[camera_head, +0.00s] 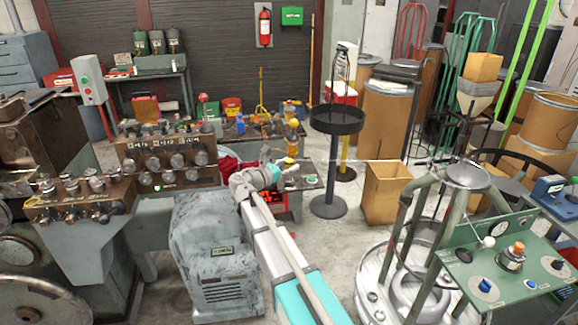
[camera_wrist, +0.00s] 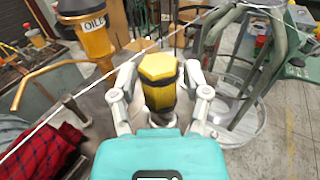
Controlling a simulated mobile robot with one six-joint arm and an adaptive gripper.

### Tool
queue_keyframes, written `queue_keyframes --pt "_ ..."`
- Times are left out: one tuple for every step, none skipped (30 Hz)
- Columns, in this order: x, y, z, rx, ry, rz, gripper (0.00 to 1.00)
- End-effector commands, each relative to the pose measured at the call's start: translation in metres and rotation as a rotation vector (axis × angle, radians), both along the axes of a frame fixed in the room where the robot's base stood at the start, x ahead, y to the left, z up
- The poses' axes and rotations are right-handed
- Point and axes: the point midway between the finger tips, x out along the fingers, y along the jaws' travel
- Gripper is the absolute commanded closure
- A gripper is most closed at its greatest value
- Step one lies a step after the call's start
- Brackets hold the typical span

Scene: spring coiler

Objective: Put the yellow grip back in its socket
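The yellow grip (camera_wrist: 158,82) is a six-sided yellow piece with a dark band, standing between the fingers of my gripper (camera_wrist: 160,72) in the wrist view. I cannot make out the socket in either view.
An orange oiler (camera_wrist: 92,40) stands left of my gripper in the wrist view. A red checked cloth (camera_wrist: 38,152) lies at lower left. In the head view a black round tray on a stand (camera_head: 336,120) and a cardboard bin (camera_head: 385,195) are to the right.

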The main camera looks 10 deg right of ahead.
Motion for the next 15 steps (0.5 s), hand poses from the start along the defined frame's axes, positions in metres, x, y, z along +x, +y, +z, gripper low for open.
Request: queue_keyframes --pt "0.0000 0.0004 0.0001 0.000 0.000 0.001 0.25" --pt "0.0000 0.0004 0.0001 0.000 0.000 0.001 0.25" --pt "0.0000 0.0004 0.0001 0.000 0.000 0.001 0.25" --pt "0.0000 0.0004 0.0001 0.000 0.000 0.001 0.25" --pt "0.0000 0.0004 0.0001 0.000 0.000 0.001 0.25" --pt "0.0001 0.0005 0.0001 0.000 0.000 0.001 0.25" --pt "0.0001 0.0005 0.0001 0.000 0.000 0.001 0.25" --pt "0.0001 0.0005 0.0001 0.000 0.000 0.001 0.25" --pt "-0.0001 0.0005 0.0001 0.000 0.000 0.001 0.25" --pt "0.0001 0.0005 0.0001 0.000 0.000 0.001 0.25" --pt "0.0001 0.0005 0.0002 0.000 0.000 0.001 0.25" --pt "0.0001 0.0005 0.0005 0.000 0.000 0.001 0.25" --pt "-0.0001 0.0005 0.0008 0.000 0.000 0.001 0.25" --pt "-0.0001 0.0005 0.0012 0.000 0.000 0.001 0.25" --pt "0.0001 0.0005 0.0020 0.000 0.000 0.001 0.25"
